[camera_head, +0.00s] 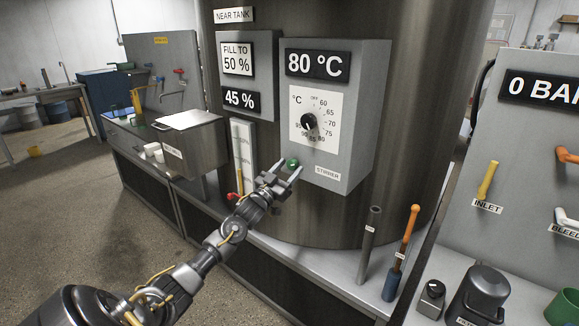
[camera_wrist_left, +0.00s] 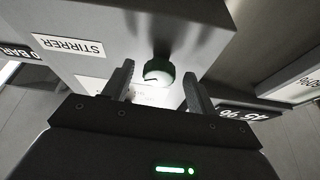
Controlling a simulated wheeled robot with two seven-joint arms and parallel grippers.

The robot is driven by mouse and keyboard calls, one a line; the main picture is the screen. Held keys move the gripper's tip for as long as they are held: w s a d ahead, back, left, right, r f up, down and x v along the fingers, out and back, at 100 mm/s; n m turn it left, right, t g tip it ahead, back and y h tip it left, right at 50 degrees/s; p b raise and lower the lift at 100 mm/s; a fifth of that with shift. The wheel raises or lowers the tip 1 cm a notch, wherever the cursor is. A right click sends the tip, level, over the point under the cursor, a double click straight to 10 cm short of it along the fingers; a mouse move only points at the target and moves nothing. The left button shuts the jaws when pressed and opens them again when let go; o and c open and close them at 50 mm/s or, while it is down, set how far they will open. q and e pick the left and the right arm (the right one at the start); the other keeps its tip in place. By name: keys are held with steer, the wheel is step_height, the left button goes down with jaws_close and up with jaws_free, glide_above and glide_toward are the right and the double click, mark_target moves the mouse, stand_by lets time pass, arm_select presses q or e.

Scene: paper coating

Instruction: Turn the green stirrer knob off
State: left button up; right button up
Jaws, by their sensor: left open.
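The green stirrer knob (camera_head: 293,163) is on the lower front of the grey control box (camera_head: 362,110), left of the STIRRER label (camera_head: 327,173). My left gripper (camera_head: 284,172) is open, with its fingers pointing at the knob. In the left wrist view the knob (camera_wrist_left: 158,72) has a pale face with a dark mark and a green rim. It shows between and just beyond the tips of the two open fingers (camera_wrist_left: 158,82), and I see no clear contact. The STIRRER label (camera_wrist_left: 70,46) appears upside down there. My right gripper is not in view.
A black temperature dial (camera_head: 309,122) is above the knob, under the 80 °C display (camera_head: 317,65). A level gauge with a red valve (camera_head: 235,197) is left of my gripper. A grey tube (camera_head: 370,232) and an orange-handled tool (camera_head: 405,240) stand on the ledge at right.

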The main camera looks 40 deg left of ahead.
arm_select(q)
steer(key=shift+w+r, duration=0.2)
steer(key=shift+w, duration=0.2)
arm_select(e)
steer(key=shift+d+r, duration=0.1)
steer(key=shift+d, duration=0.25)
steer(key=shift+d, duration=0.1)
arm_select(q)
steer(key=c, duration=1)
